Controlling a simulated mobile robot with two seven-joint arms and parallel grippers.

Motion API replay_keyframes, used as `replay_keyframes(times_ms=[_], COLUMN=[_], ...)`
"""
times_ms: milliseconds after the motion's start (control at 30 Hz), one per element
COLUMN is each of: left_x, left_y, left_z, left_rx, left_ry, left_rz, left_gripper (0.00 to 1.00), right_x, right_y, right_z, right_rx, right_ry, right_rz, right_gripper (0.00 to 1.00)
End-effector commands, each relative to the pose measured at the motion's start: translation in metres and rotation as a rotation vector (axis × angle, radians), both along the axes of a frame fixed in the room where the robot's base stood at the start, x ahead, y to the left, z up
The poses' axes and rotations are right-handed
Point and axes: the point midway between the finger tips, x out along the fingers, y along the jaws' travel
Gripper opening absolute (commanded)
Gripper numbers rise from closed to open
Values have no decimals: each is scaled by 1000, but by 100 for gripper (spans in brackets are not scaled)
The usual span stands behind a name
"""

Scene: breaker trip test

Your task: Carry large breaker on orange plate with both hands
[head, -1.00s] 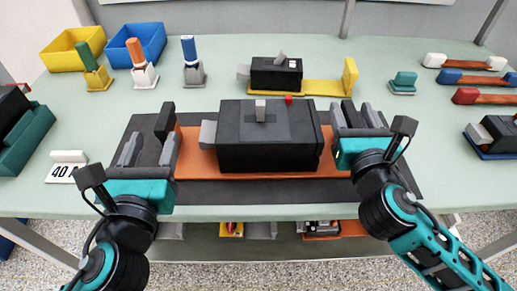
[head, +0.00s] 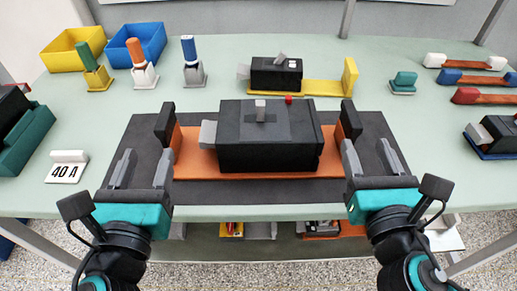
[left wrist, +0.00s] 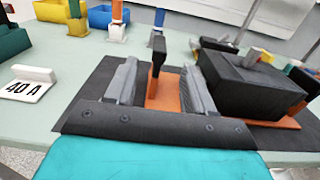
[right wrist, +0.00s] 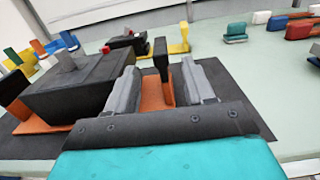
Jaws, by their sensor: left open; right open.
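The large black breaker (head: 268,140) sits on the orange plate (head: 190,160), which has an upright black handle at each end. The plate lies on a dark grey mat (head: 250,192). My left gripper (head: 144,166) is open and empty, in front of the left handle (head: 165,122). In the left wrist view this handle (left wrist: 157,60) shows between the fingers, beyond them. My right gripper (head: 371,158) is open and empty, in front of the right handle (head: 350,121). That handle (right wrist: 161,60) shows between the fingers in the right wrist view. Neither gripper visibly holds a handle.
A smaller breaker on a yellow plate (head: 320,88) stands behind. A 40 A card (head: 67,168) and a green bin (head: 28,140) are at the left. A breaker on a blue plate (head: 492,153) is at the right. The table's front edge (head: 260,213) runs close before the mat.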

Motion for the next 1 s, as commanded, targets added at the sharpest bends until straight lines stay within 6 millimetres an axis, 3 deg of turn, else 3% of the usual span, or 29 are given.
replay_keyframes(times_ms=[100, 300, 1000], left_x=[0, 0, 0], left_y=[0, 0, 0], left_z=[0, 0, 0], left_rx=[0, 0, 0], left_ry=[0, 0, 0], left_rz=[0, 0, 0], left_gripper=[53, 53, 53], right_x=[-15, -27, -28], right_y=[-1, -1, -1], right_z=[-1, 0, 0], right_rx=[1, 1, 1], right_ry=[4, 1, -1], right_rz=[0, -1, 0], right_gripper=[53, 53, 53])
